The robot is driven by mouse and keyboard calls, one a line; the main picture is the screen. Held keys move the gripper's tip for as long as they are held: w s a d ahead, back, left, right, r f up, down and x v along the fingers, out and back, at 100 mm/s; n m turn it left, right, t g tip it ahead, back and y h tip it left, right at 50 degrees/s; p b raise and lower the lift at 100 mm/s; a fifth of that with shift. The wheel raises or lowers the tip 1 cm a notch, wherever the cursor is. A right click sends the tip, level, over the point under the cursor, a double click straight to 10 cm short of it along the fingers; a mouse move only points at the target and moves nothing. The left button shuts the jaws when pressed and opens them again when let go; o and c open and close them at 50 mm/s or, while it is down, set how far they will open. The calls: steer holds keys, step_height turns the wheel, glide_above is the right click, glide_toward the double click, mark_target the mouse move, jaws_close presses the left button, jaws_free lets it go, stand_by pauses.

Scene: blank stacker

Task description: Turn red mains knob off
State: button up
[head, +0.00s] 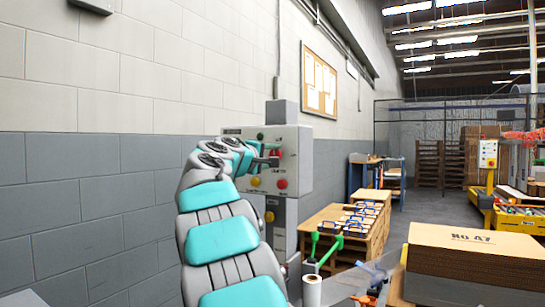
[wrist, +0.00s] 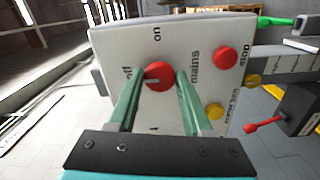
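The red mains knob (wrist: 159,76) is on a pale control panel (wrist: 120,45) in the wrist view. A light mark on the knob points left, toward the printed "off"; "on" is printed above the knob. My gripper (wrist: 160,73) is open, with one green finger on either side of the knob and a narrow gap showing at each side. I cannot tell whether the fingertips touch the panel. In the head view my gripper (head: 268,161) reaches the front of the grey control box (head: 298,160), and the knob is mostly hidden behind it.
A red stop button (wrist: 226,57) and a yellow button (wrist: 215,111) sit right of the knob in the wrist view. A wooden bench (head: 340,238) and a cardboard box (head: 460,262) stand to the right in the head view. The block wall (head: 80,170) is at left.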

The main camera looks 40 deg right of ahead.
steer(key=o, duration=0.4)
steer(key=shift+a, duration=0.15)
steer(key=b+v, duration=0.1)
steer(key=v, duration=0.6)
steer(key=shift+s+a, duration=0.1)
steer(key=shift+a, duration=0.2)
